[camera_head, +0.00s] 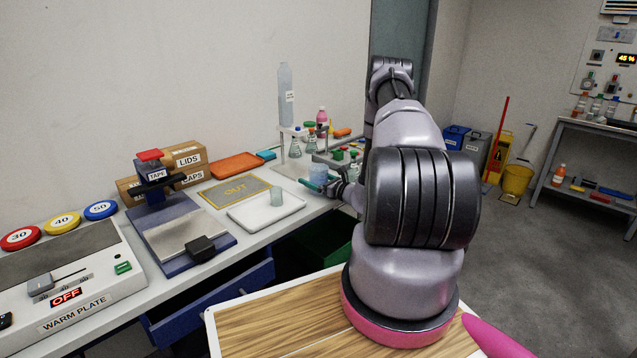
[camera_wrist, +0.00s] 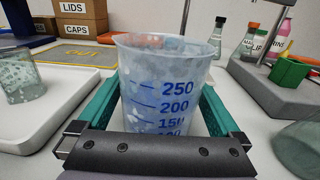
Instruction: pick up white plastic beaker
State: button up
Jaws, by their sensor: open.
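The white plastic beaker (camera_wrist: 168,82) stands upright in the middle of the wrist view, translucent, with blue volume marks up to 250. In the head view it is a small pale-blue shape (camera_head: 318,173) on the counter. My gripper (camera_wrist: 160,105) is open, with one teal finger on each side of the beaker. The beaker's base is hidden behind the gripper's dark body. I cannot tell whether the fingers touch its wall. In the head view my gripper (camera_head: 326,187) is at the beaker, partly hidden by my arm.
A white tray (camera_head: 250,217) holding a glass beaker (camera_head: 277,197) lies to the left. A grey stand (camera_wrist: 265,88) with a green block (camera_wrist: 288,74) and flasks is close on the right. Glassware (camera_wrist: 300,150) sits at lower right.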

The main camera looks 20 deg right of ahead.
jog(key=shift+w+a, duration=0.15)
jog(key=shift+w, duration=0.15)
jog(key=c, duration=1.3)
jog(key=shift+r, duration=0.2)
jog(key=shift+r, duration=6.8)
